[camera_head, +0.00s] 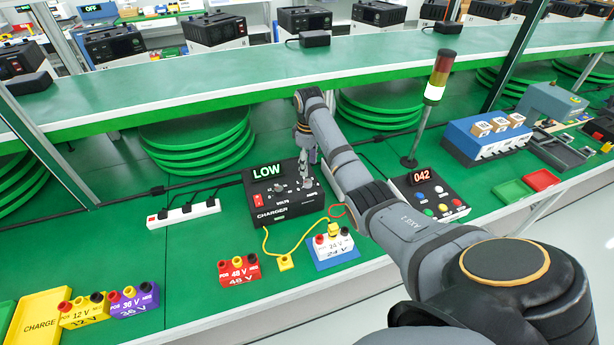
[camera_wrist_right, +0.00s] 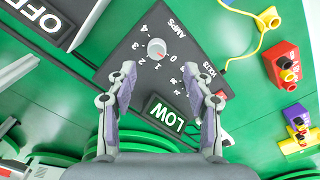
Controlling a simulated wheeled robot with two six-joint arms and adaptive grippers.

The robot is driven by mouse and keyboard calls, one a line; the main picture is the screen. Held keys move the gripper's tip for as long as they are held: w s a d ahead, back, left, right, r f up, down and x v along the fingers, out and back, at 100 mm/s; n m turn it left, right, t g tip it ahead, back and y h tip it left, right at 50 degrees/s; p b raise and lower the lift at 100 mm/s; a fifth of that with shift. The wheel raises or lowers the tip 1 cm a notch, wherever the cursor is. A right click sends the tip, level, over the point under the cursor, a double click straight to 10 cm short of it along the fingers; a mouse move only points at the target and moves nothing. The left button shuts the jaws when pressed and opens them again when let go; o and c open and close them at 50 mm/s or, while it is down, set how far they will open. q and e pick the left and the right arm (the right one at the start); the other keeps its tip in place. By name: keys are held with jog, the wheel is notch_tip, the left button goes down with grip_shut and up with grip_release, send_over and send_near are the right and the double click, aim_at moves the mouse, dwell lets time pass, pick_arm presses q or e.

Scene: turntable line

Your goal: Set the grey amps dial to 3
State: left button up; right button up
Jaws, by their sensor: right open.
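The black charger (camera_head: 283,212) stands on the green bench in the head view, with its display reading LOW. In the right wrist view, the round grey amps dial (camera_wrist_right: 157,48) sits on the charger's panel beside the word AMPS, with printed numbers around it. Its exact setting is too small to read. My right gripper (camera_head: 307,175) is over the charger's right part in the head view and covers the dial area there. In the wrist view my right gripper (camera_wrist_right: 160,70) is open and empty, its fingers either side of the panel area just below the dial. My left gripper is not in view.
A blue 24 V block (camera_head: 336,254) with a yellow cable and a red 48 V block (camera_head: 239,274) sit in front of the charger. A button box (camera_head: 431,196) reading 042 stands right, near a signal lamp (camera_head: 437,78). A white power strip (camera_head: 184,215) lies left.

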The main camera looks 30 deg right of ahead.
aim_at(308, 182)
jog(key=f, duration=0.2)
jog(key=w+f, duration=0.1)
jog(key=f, duration=0.1)
jog(key=shift+f, duration=0.3)
notch_tip(308, 182, down, 3)
jog(key=shift+d+r, duration=0.1)
jog(key=shift+r, duration=0.1)
jog(key=shift+f, duration=0.2)
jog(key=shift+s+f, duration=0.1)
jog(key=shift+f, duration=0.05)
jog(key=shift+c, duration=0.5)
jog(key=c, duration=0.7)
jog(key=shift+c, duration=1.3)
pick_arm(q)
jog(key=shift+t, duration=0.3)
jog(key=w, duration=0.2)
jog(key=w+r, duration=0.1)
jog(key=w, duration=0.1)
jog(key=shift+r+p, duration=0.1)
jog(key=shift+p, duration=0.25)
pick_arm(e)
grip_shut()
